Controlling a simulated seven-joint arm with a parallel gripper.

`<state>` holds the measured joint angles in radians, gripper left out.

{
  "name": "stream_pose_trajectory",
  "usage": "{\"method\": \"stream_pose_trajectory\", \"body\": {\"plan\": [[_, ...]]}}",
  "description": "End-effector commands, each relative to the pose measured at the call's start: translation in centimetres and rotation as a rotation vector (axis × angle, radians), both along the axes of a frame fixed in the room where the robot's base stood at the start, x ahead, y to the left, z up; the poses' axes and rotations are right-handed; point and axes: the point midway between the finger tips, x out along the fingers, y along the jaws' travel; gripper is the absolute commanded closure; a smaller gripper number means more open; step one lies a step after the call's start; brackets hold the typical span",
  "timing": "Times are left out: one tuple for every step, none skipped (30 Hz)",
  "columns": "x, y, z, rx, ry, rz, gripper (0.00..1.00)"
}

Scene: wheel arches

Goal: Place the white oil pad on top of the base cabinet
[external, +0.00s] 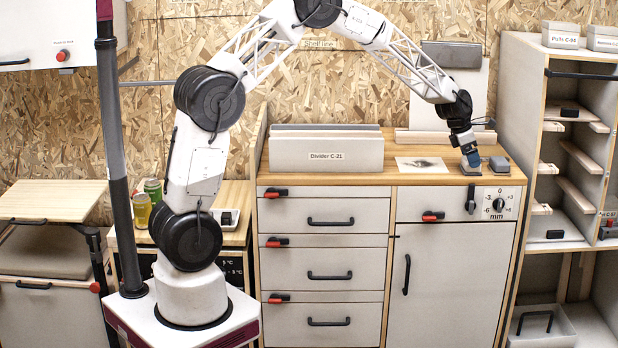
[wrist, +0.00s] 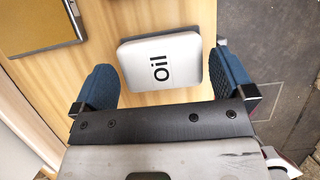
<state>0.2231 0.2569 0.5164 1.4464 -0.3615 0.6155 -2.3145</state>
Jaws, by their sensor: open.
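The white oil pad (wrist: 161,62), a rounded block marked "Oil", shows in the wrist view over a light wooden surface, close to its edge. My gripper (wrist: 163,66) is open, with one blue finger on each side of the pad and visible gaps between them. In the external view my gripper (external: 470,158) points down, low over the right end of the wooden top of the base cabinet (external: 370,179). I cannot make out the pad for certain in that view. The cabinet has several drawers at left and a door at right.
A grey block (external: 498,164) sits right of my gripper on the top. A printed sheet (external: 422,164) lies to its left, with the Divider C-21 box (external: 326,154) farther left. An open shelf unit (external: 570,150) stands at right. A brown panel (wrist: 36,22) shows in the wrist view.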

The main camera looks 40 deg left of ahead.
Motion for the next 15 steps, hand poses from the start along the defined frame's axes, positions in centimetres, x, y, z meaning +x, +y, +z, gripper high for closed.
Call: {"method": "stream_pose_trajectory", "body": {"plan": [[-0.1,0.2,0.7,0.000,-0.001,0.000,0.00],[-0.2,0.3,1.0,-0.001,-0.002,0.000,0.00],[-0.4,0.4,1.5,-0.001,-0.002,0.000,0.00],[-0.5,0.6,1.9,-0.001,-0.002,0.000,0.00],[-0.7,0.7,2.4,0.000,-0.001,0.000,0.00],[-0.9,0.9,2.9,-0.001,0.000,0.001,0.00],[-1.0,1.0,3.3,-0.001,0.000,0.001,0.00],[-1.1,1.2,3.8,0.000,-0.001,0.001,0.00],[-1.3,1.3,4.4,0.000,-0.001,0.001,0.00],[-1.4,1.5,4.9,-0.001,-0.002,0.002,0.00],[-1.5,1.6,5.4,-0.001,-0.002,0.001,0.00],[-1.7,1.8,6.0,-0.001,-0.002,0.001,0.00],[-1.8,1.9,6.4,-0.001,-0.002,0.001,0.00],[-2.0,2.0,6.8,0.000,-0.001,0.001,0.00],[-2.1,2.2,7.3,0.000,-0.001,0.001,0.00]]}}
